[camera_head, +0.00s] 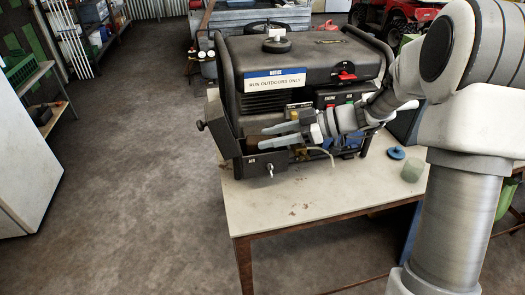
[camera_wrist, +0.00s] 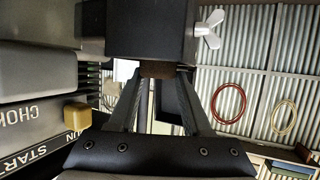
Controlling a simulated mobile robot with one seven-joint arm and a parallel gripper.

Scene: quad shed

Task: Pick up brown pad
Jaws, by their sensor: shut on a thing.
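The generator (camera_head: 300,65) stands on the table, with an open dark box on its lower left side. The brown pad (camera_wrist: 158,70) shows in the wrist view as a small brown strip between my fingertips, against the dark box cover (camera_wrist: 150,32). My gripper (camera_head: 262,137) reaches in from the right at the open box in the head view. In the wrist view my gripper (camera_wrist: 158,75) has both fingers closed in on the pad's sides. Most of the pad is hidden by the cover and the fingers. A wing nut (camera_wrist: 208,28) sticks out from the cover.
The pale table top (camera_head: 310,205) is clear in front of the generator. A blue cap (camera_head: 396,153) and a greenish cup (camera_head: 412,170) stand at its right. A thin pale hose (camera_head: 327,152) hangs below my gripper. A choke knob (camera_wrist: 76,115) is close to my left finger.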

